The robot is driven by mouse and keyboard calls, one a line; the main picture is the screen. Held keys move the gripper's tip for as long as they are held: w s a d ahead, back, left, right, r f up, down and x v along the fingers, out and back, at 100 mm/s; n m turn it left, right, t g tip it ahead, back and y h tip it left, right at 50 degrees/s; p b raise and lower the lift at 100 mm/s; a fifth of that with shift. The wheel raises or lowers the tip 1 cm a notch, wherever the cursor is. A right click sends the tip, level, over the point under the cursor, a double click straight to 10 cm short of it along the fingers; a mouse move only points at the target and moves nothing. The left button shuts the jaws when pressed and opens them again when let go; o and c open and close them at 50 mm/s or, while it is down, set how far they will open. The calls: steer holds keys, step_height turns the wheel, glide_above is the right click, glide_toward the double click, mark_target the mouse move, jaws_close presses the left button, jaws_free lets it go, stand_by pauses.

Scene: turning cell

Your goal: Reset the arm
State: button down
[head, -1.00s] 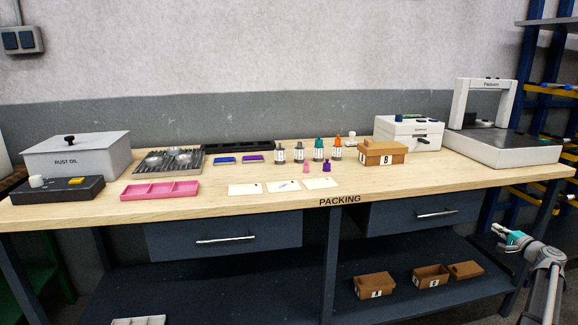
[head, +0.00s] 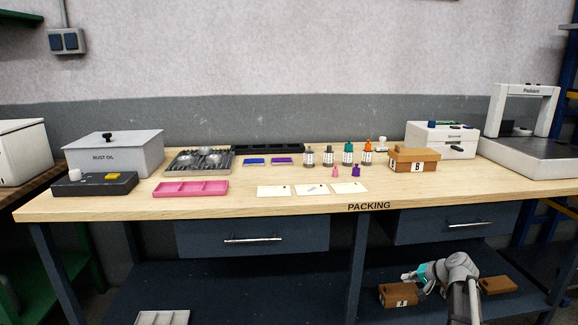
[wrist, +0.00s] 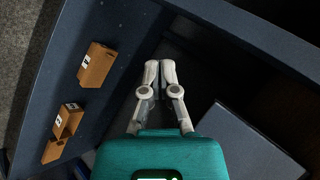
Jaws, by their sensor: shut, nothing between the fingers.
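My gripper (head: 407,276) shows at the lower right of the head view, in front of the packing bench and below its top. In the wrist view my gripper (wrist: 159,76) points away from the camera with its two fingers together and nothing between them. My arm folds at the elbow and hides part of the boxes on the lower shelf.
The packing bench (head: 240,212) carries a rust oil box (head: 110,155), a pink tray (head: 190,188), several bottles, box B (head: 414,160) and a white machine (head: 520,150). Brown boxes (head: 396,295) stand on the lower shelf, also in the wrist view (wrist: 97,65).

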steer(key=s+a+f+n+g+h, duration=0.3)
steer(key=s+a+n+g, duration=0.1)
steer(key=s+a, duration=0.65)
steer(key=s+a+f+n+g+h, duration=0.3)
steer(key=s+a+g, duration=0.1)
steer(key=s+a, duration=0.65)
step_height(320, 180, up, 31)
steer(key=w+p, duration=0.1)
steer(key=p, duration=3)
steer(key=shift+a, duration=0.2)
steer(key=shift+w+f, duration=0.1)
